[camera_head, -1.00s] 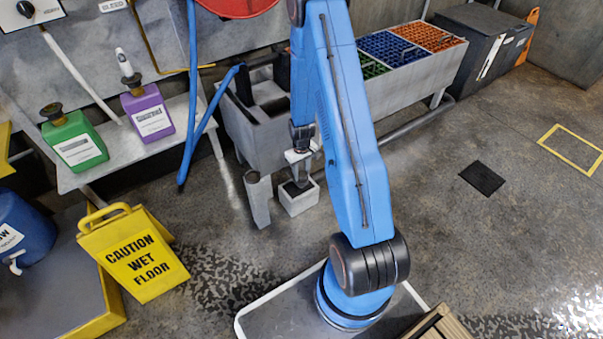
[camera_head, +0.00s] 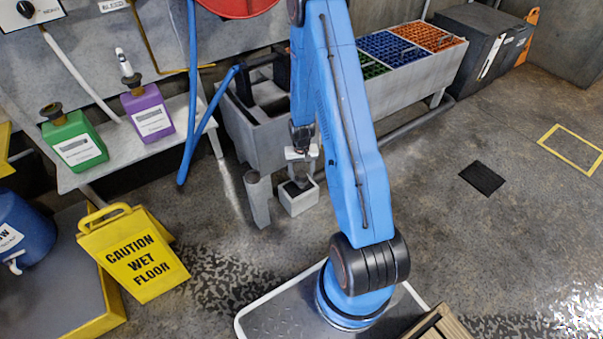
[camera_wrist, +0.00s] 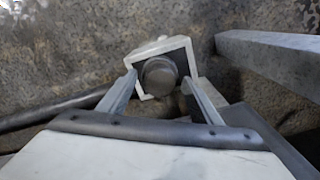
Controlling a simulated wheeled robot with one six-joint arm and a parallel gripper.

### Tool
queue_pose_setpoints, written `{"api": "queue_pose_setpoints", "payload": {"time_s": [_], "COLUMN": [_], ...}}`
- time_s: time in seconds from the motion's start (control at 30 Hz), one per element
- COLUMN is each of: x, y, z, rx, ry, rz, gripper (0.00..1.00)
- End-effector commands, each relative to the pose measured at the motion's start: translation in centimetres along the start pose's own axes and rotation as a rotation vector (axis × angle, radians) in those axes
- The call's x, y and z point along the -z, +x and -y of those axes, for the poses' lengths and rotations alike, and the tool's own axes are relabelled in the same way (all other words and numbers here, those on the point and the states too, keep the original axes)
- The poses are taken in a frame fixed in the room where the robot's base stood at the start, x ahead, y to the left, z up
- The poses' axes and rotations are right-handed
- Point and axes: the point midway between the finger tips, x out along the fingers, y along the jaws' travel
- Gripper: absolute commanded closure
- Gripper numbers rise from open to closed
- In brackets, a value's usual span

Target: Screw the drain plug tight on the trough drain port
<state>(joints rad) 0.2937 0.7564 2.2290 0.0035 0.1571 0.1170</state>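In the wrist view a dark round knob (camera_wrist: 159,75), which looks like the drain plug, sits in a pale-rimmed square box (camera_wrist: 185,42). My gripper (camera_wrist: 160,80) has its two fingers spread, one on each side of the knob. Small gaps seem to show between them, and I cannot tell if either finger touches it. In the head view my gripper (camera_head: 302,174) points down over the small pale box (camera_head: 299,204), which stands on the floor in front of the grey trough (camera_head: 262,135). I cannot pick out the drain port.
A grey post (camera_head: 258,203) stands close left of the box. Blue pipes (camera_head: 193,130) and a bench (camera_head: 100,160) with green and purple bottles are further left. A yellow wet-floor sign (camera_head: 133,255) stands at lower left. The floor to the right is mostly clear.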

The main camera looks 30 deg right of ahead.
Motion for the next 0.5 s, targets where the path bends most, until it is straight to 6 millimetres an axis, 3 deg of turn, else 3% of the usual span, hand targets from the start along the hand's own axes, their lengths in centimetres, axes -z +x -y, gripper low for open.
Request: {"api": "queue_pose_setpoints", "payload": {"time_s": [0.5], "x": [0.00], "y": [0.00], "z": [0.00], "rx": [0.000], "ry": [-0.048], "rz": [0.000], "gripper": [0.45]}}
